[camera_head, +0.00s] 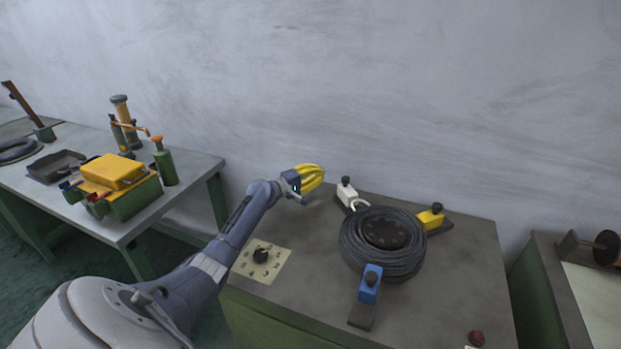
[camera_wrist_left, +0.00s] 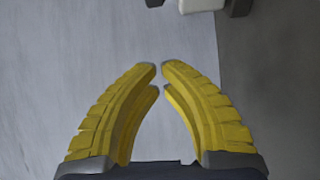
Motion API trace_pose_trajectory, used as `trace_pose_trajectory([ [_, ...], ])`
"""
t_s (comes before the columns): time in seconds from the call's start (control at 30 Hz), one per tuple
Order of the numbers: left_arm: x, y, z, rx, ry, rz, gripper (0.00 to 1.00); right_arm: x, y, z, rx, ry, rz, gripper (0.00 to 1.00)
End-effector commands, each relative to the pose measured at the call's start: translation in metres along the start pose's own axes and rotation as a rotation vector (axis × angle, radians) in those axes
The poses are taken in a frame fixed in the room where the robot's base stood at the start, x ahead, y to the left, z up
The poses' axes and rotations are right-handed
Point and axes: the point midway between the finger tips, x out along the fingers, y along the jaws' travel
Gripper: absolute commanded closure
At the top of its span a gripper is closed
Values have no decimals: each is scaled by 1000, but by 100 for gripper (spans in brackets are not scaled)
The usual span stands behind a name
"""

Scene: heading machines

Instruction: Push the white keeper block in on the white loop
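The white keeper block (camera_head: 346,194), with a black knob on top, sits on a dark arm at the far left side of the black coil (camera_head: 352,243). The white loop (camera_head: 361,203) shows between the block and the coil. My left gripper (camera_head: 322,175) is to the left of the block, apart from it. In the left wrist view its yellow fingers (camera_wrist_left: 160,76) lean together with their tips almost meeting and nothing between them. Part of the white block (camera_wrist_left: 200,5) shows at the top edge there. My right gripper is not in view.
A yellow block (camera_head: 430,219) and a blue block (camera_head: 370,284) stand around the coil on the grey bench top (camera_head: 460,275). A dial plate (camera_head: 272,266) lies at the left front, and a red knob (camera_head: 476,338) at the front right. The wall is close behind.

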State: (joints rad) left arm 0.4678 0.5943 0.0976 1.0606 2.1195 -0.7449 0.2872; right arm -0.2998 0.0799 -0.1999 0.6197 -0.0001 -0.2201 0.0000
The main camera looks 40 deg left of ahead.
Motion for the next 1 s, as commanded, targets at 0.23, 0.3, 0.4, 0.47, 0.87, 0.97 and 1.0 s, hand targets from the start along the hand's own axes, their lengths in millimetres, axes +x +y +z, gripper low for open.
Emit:
trace_pose_trajectory([
  [0.23, 28, 1, 0, 0, -1, 1, 100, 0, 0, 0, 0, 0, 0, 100],
  [0.3, 34, 0, 0, -1, -1, 0, 100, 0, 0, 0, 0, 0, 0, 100],
  [0.4, 35, -1, 11, 3, -3, -1, 100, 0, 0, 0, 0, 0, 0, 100],
  [0.47, 37, 0, 16, 3, -2, -1, 100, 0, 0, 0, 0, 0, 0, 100],
  [0.87, 42, 0, 38, 2, -1, 0, 100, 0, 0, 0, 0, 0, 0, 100],
  [0.97, 42, 0, 39, 2, -1, -1, 100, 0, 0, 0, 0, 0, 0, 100],
  [1.0, 42, 0, 40, 2, -1, -1, 100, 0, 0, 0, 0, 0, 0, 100],
])
